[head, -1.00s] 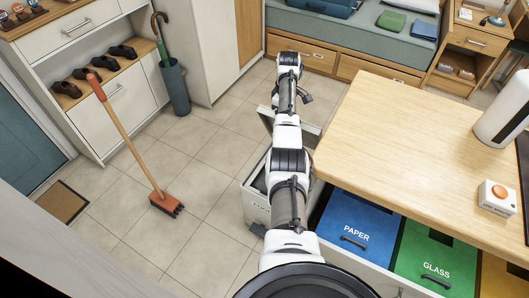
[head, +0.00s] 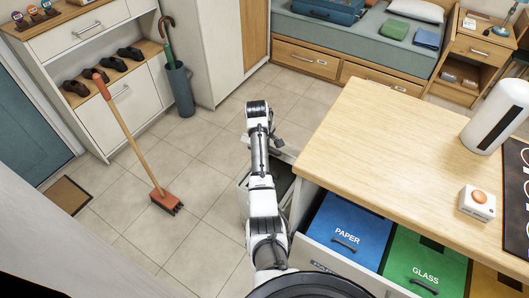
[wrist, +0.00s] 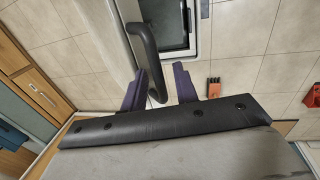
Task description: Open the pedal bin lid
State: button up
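The pedal bin (head: 242,201) stands on the floor left of the counter, largely hidden behind my arm in the head view. In the wrist view its pale lid (wrist: 100,38) stands tilted up at the left, with the dark bin opening (wrist: 168,28) showing to its right. A black loop handle (wrist: 146,50) is on the lid. My gripper (wrist: 160,88) is open, with two dark purple fingers apart. The handle's lower end shows between the fingers; I cannot tell whether they touch it. In the head view my gripper (head: 277,141) is small above the bin.
A broom (head: 135,145) stands on the left. The tiled floor between is clear.

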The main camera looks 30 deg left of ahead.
jog(key=shift+s+f, duration=0.45)
jog(key=shift+f, duration=0.05)
jog(key=shift+w+d+r+p, duration=0.1)
jog(key=shift+w+r+p, duration=0.55)
jog(key=shift+r, duration=0.55)
jog(key=shift+w+r+p, duration=0.45)
jog(key=shift+w+r, duration=0.3)
jog(key=shift+r, duration=0.45)
jog(key=shift+w+d+r+p, duration=0.1)
jog(key=shift+w+r+p, duration=0.55)
jog(key=shift+r, duration=0.55)
jog(key=w+r+p, duration=0.1)
jog(key=w+r, duration=0.3)
jog(key=r, duration=0.2)
jog(key=shift+r+p, duration=0.2)
jog(key=shift+p, duration=0.15)
jog(key=shift+d, duration=0.1)
jog(key=shift+r+p, duration=0.1)
jog(key=shift+p, duration=0.25)
